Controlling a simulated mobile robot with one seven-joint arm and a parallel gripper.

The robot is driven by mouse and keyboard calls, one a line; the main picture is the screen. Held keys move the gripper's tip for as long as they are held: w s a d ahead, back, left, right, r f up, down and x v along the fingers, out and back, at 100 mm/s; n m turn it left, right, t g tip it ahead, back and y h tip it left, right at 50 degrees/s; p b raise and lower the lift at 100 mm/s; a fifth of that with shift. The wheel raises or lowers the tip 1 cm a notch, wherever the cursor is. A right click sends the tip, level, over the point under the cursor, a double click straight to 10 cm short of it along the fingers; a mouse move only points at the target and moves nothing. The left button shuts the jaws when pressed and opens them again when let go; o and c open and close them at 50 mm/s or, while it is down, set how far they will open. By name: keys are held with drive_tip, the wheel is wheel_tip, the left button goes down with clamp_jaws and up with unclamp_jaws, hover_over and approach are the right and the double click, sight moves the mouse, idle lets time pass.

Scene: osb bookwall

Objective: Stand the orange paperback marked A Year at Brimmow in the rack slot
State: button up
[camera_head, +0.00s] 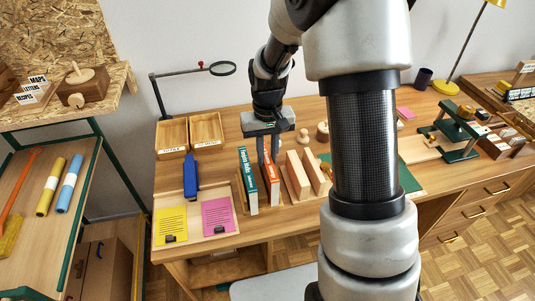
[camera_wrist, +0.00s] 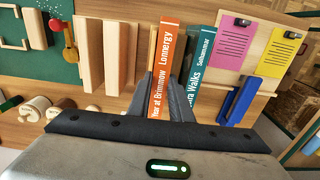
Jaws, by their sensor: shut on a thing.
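In the wrist view the orange paperback (camera_wrist: 162,75) reads "Year at Brimmow" and "Lonnergy". My gripper's fingers (camera_wrist: 172,105) are shut on it, one on each broad side. The book stands between a teal book (camera_head: 250,182) on its left and pale wooden uprights (camera_head: 299,172) on its right. The uprights also show in the wrist view (camera_wrist: 90,60). I cannot tell whether its lower edge rests on anything.
A slanted board with yellow (camera_head: 171,226) and pink (camera_head: 218,215) sheets and a blue object (camera_head: 191,177) lie left of the teal book. Two wooden trays (camera_head: 206,129) and a magnifier (camera_head: 222,69) are behind. A green mat (camera_head: 408,178) lies at right.

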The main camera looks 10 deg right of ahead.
drive_tip(key=shift+f+b, duration=0.65)
drive_tip(key=shift+f, duration=0.55)
drive_tip(key=o, duration=1.2)
drive_tip(key=shift+r+p, duration=2.5)
drive_tip(key=shift+r, duration=1.05)
